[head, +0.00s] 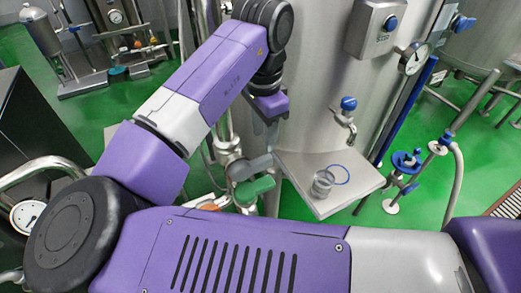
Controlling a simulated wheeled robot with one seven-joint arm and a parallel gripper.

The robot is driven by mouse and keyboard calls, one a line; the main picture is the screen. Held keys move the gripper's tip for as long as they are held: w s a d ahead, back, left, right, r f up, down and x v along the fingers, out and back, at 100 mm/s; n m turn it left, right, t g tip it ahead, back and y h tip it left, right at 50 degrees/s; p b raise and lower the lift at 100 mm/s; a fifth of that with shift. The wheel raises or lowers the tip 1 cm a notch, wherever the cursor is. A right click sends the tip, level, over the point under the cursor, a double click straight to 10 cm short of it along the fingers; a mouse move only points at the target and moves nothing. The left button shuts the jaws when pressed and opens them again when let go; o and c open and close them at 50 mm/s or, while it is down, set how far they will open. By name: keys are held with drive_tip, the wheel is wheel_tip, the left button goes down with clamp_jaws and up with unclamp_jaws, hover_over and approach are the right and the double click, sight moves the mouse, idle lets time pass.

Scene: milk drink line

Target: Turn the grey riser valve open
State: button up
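The grey riser valve (248,168) sits on the vertical steel riser pipe left of the tank's small shelf. Its grey lever points right and slightly up in the head view, just above a green lever. My gripper (270,140) points down from the purple arm, with its grey fingers just above the right end of the grey lever. I cannot tell whether they touch it. The finger gap is too small and too side-on to show whether the gripper is open or shut.
A green valve handle (254,190) is close below the grey one. The big tank (310,90) stands close behind.

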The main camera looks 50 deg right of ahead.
sight(262, 158)
drive_tip(key=shift+s+a+y, duration=0.25)
drive_tip(key=shift+a+y, duration=0.05)
drive_tip(key=shift+a, duration=0.25)
drive_tip(key=shift+a+f, duration=0.15)
drive_tip(key=shift+a, duration=0.05)
wheel_tip(262, 158, down, 8)
drive_tip(key=shift+d+r+p, duration=0.1)
drive_tip(key=shift+r+p, duration=0.15)
drive_tip(key=shift+p, duration=0.2)
drive_tip(key=shift+c, duration=0.2)
clamp_jaws()
idle(0.6)
